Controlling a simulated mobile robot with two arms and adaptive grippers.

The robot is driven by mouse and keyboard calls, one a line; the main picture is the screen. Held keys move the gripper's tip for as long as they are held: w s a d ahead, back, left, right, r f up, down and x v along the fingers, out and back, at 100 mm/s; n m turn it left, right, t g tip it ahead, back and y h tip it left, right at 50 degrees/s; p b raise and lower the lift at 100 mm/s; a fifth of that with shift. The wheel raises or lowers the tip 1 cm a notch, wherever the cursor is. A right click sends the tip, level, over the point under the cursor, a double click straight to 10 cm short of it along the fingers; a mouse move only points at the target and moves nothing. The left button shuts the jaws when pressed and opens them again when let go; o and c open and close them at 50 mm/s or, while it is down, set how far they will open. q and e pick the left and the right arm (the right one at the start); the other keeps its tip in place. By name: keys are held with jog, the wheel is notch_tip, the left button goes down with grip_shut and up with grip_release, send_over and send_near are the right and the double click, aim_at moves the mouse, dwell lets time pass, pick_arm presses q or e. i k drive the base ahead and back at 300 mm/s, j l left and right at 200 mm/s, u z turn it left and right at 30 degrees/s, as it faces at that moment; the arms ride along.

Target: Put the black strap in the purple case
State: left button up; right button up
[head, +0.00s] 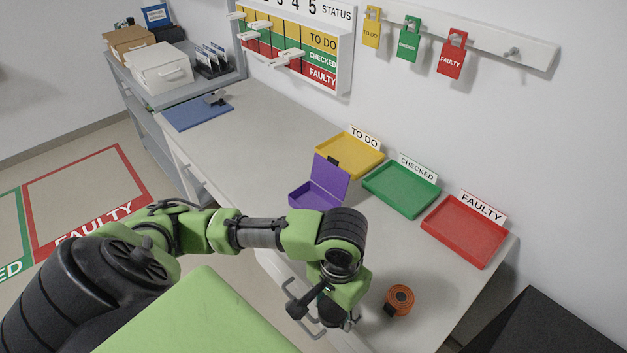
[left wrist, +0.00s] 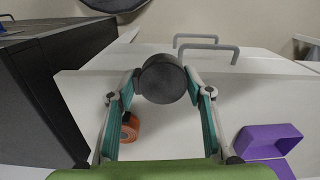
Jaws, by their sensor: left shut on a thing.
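The black strap (left wrist: 164,79) is a dark round roll between the fingertips of my left gripper (left wrist: 163,82) in the left wrist view. My left gripper (head: 335,308) is shut on it near the table's front edge; in the head view the strap is hard to tell from the dark gripper parts. The purple case (head: 313,196) stands on the table with its lid up, behind and to the left of the gripper in the head view. It also shows in the left wrist view (left wrist: 268,141), apart from the strap. My right gripper is not in view.
An orange roll (head: 399,300) lies on the table (head: 262,130) just right of the gripper. Yellow (head: 350,158), green (head: 400,192) and red (head: 464,232) trays line the wall side. A blue mat (head: 198,113) lies at the far end. Table between mat and case is clear.

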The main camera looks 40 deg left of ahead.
aim_at(315, 206)
jog(key=j, duration=0.95)
jog(key=i+j, duration=0.15)
jog(key=j, duration=0.85)
jog(key=j+z, duration=0.3)
jog(key=j, duration=0.25)
jog(key=j+z, duration=0.25)
jog(key=j, duration=0.25)
jog(key=k+j+z, duration=0.3)
jog(key=j, duration=0.2)
jog(key=i+j, duration=0.05)
jog(key=i, duration=0.05)
